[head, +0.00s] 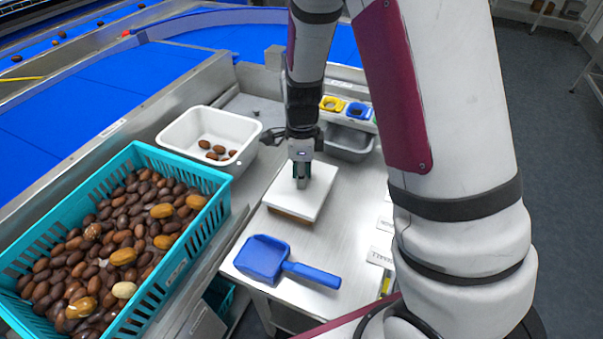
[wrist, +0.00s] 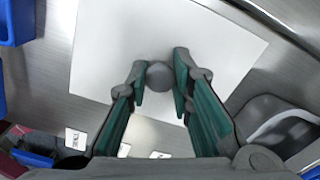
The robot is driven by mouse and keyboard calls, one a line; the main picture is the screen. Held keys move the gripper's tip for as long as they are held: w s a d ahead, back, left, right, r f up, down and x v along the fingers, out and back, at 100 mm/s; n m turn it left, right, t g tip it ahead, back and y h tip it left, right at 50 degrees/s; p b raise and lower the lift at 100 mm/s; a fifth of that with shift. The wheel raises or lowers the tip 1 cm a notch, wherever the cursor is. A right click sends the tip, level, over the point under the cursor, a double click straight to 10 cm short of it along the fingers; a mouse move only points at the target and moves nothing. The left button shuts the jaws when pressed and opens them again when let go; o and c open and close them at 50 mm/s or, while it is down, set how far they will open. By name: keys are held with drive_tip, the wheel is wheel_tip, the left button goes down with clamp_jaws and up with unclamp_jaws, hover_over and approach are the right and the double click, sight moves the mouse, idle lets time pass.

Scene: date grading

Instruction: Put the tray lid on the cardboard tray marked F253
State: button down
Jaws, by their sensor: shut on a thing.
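The tray lid (head: 316,194) is a flat white square with a grey round knob (wrist: 159,77) in its middle. My gripper (head: 301,178) points down at it, its fingers on both sides of the knob, shut on it. The lid fills much of the wrist view (wrist: 112,45). A brown cardboard tray (head: 291,215) shows as a thin edge under the lid's front side in the head view. I cannot tell whether the lid rests on it or is slightly above. The rest of the tray is hidden, and no F253 mark is readable.
A blue scoop (head: 265,259) lies in front of the tray on the metal table. A white bin (head: 181,132) with a few dates and a turquoise crate (head: 215,212) full of dates stand left. Grey bin (head: 349,145) is behind right. Label cards (head: 380,257) lie right.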

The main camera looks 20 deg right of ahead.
drive_tip(key=shift+f, duration=0.4)
drive_tip(key=c, duration=1.3)
unclamp_jaws()
drive_tip(key=shift+c, duration=0.2)
drive_tip(key=shift+o, duration=0.6)
drive_tip(key=shift+o, duration=1.4)
drive_tip(key=shift+r, duration=0.1)
drive_tip(key=shift+r+p, duration=2.65)
drive_tip(key=shift+r, duration=0.75)
